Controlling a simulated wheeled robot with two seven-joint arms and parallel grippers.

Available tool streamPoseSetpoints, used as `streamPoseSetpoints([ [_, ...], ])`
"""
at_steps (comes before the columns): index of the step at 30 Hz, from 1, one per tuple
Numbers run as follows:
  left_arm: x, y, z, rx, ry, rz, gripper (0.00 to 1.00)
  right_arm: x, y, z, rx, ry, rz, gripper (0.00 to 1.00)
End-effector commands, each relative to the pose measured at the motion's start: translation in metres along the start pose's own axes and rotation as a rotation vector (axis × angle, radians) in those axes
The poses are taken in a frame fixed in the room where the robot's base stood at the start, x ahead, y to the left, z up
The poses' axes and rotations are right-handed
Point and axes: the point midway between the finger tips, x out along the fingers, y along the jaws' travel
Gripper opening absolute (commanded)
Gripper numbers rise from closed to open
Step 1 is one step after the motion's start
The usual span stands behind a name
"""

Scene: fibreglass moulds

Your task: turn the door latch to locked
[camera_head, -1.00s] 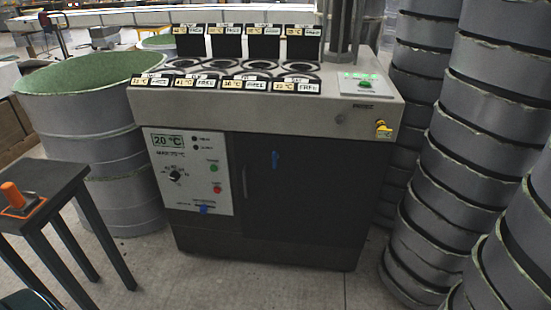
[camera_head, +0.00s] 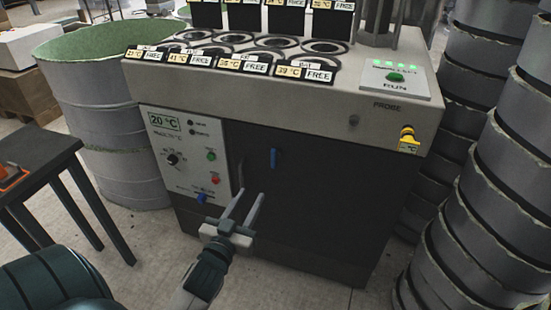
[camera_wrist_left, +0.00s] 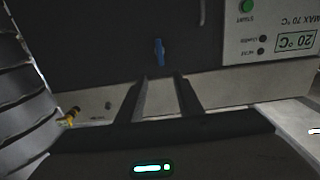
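The blue door latch (camera_head: 274,157) is a small upright bar on the dark door (camera_head: 315,195) of the grey machine. It also shows in the left wrist view (camera_wrist_left: 158,52), just beyond and between the fingertips. My left gripper (camera_head: 250,194) is open and empty, in front of the door, below and left of the latch in the head view. Its two fingers (camera_wrist_left: 162,80) point toward the door in the wrist view, apart from each other. I see no contact with the latch. My right gripper is not in view.
A white control panel (camera_head: 182,160) with a dial, buttons and a blue part (camera_head: 202,197) is left of the door. A grey vertical handle (camera_head: 240,175) is at the door's left edge. Stacked grey rings (camera_head: 480,225) stand right; a dark table (camera_head: 45,165) stands left.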

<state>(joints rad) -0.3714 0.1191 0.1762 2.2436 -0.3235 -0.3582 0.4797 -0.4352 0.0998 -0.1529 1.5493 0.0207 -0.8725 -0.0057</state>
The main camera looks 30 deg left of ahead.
Motion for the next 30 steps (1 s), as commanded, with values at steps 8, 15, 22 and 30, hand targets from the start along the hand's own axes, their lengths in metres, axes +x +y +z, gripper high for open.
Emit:
streamPoseSetpoints([
  [8,0.000,0.000,0.000,0.001,0.000,0.000,0.33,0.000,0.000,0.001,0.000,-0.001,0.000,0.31],
  [15,0.008,0.000,0.000,0.001,0.000,0.001,0.33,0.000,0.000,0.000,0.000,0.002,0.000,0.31],
  [22,0.035,0.000,-0.001,0.002,0.000,0.000,0.33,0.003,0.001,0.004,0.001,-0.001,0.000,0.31],
  [30,0.082,0.000,-0.001,0.003,0.000,0.001,0.33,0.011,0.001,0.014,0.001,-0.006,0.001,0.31],
])
